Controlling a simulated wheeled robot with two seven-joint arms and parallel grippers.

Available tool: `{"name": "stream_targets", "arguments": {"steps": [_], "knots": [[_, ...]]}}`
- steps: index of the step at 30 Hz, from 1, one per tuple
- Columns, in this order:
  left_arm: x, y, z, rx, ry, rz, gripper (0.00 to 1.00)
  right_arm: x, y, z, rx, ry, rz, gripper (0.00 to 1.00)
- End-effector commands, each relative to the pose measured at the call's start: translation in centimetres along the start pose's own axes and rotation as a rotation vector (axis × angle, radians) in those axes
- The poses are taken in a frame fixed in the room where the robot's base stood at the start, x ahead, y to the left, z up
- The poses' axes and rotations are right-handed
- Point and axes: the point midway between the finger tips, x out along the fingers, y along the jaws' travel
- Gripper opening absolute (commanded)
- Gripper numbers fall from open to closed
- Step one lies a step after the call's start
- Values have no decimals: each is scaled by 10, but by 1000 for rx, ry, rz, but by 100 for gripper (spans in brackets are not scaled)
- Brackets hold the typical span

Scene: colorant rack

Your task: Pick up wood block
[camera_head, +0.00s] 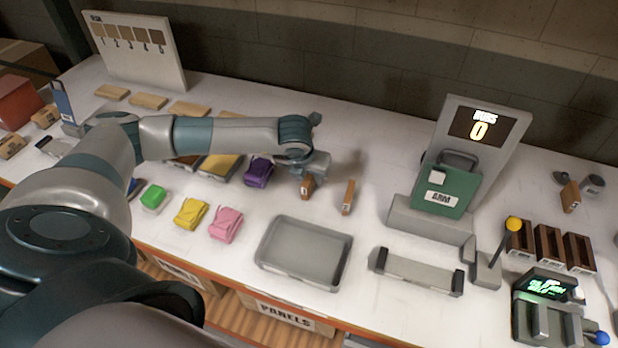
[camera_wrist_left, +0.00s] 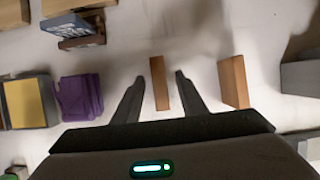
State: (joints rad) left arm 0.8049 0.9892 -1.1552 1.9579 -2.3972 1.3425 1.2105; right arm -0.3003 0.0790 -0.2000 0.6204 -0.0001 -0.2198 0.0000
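A small brown wood block (camera_head: 307,187) stands on the white table below my left gripper (camera_head: 303,173), which partly hides it in the head view. In the left wrist view this wood block (camera_wrist_left: 159,84) is between the two fingers of my left gripper (camera_wrist_left: 160,77). The gripper is open, with a gap showing on each side of the block. A second wood block (camera_head: 348,197) stands just to the right, outside the fingers; it also shows in the left wrist view (camera_wrist_left: 233,82). My right gripper is not in view.
A grey tray (camera_head: 304,252) is in front, and a green device (camera_head: 445,190) stands to the right. The table behind the blocks is clear.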

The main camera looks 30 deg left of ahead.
Motion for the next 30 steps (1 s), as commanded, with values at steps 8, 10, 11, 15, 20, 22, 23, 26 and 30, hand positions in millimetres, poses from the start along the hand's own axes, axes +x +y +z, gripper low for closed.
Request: {"name": "stream_targets", "arguments": {"steps": [8,10,11,15,20,22,23,26,30], "knots": [[10,1,0,0,-1,1,38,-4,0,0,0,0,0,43],[10,1,0,0,-1,1,38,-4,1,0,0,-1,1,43],[10,1,0,0,-1,1,38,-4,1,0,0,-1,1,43],[10,1,0,0,-1,1,38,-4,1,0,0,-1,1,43],[10,1,0,0,-1,1,26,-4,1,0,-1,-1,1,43],[10,1,0,0,-1,1,10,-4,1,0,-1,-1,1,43],[10,1,0,0,-1,1,2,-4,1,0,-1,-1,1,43],[10,1,0,0,-1,1,0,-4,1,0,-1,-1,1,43],[10,1,0,0,-1,1,0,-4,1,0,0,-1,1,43]]}}
